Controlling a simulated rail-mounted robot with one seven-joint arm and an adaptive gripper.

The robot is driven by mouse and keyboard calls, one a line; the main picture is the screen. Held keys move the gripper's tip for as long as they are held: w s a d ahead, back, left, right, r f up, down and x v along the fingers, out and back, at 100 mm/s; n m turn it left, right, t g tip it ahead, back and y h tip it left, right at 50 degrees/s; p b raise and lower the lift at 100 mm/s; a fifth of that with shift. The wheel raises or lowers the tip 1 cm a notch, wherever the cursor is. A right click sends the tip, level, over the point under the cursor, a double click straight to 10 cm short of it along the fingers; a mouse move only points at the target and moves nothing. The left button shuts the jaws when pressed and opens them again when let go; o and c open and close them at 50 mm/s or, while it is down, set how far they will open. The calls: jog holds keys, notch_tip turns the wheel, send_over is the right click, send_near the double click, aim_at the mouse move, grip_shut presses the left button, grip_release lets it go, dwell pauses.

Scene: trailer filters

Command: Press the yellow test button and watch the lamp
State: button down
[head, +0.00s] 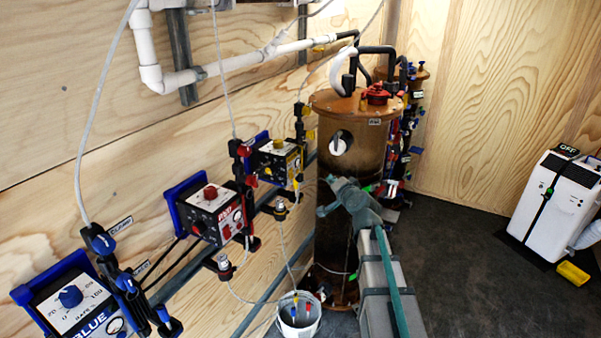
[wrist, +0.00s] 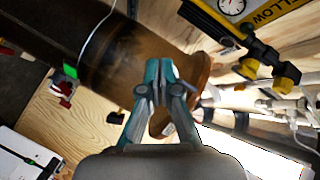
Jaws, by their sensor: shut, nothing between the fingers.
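In the wrist view, a yellow panel (wrist: 268,14) with a round gauge and partly visible lettering shows at the top right. I cannot make out a separate test button or a lamp on it in either view. My gripper (head: 340,195) is in front of the brown cylindrical tank (head: 335,108), to the right of the yellow box and apart from it. In the wrist view my gripper (wrist: 159,88) is shut and empty, with the tank behind it.
A red box (head: 213,208) and a blue box (head: 75,305) hang along the same wall. A white bucket (head: 298,318) stands on the floor. A white unit (head: 548,205) with an "OFF" sign (head: 568,150) stands right, beside a yellow block (head: 573,273). Dark floor (head: 460,260) between is clear.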

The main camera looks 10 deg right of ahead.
aim_at(298, 171)
jog(key=shift+w+a+p, duration=0.85)
jog(key=shift+a+p, duration=0.1)
jog(key=shift+a, duration=0.25)
jog(key=shift+w+a+p, duration=0.85)
jog(key=shift+a+p, duration=0.1)
jog(key=shift+a, duration=0.25)
jog(key=shift+w+a+p, duration=0.85)
jog(key=shift+a+p, duration=0.1)
jog(key=shift+a, duration=0.25)
jog(key=shift+w, duration=0.1)
jog(key=shift+w+a, duration=0.15)
jog(key=shift+a, duration=0.15)
jog(key=shift+w+a+p, duration=0.25)
jog(key=shift+a+p, duration=0.05)
jog(key=shift+a, duration=0.05)
jog(key=shift+s+d+f, duration=0.1)
jog(key=shift+s+d+b, duration=0.4)
jog(key=shift+d+b, duration=0.15)
jog(key=shift+b, duration=0.25)
jog(key=shift+d, duration=0.1)
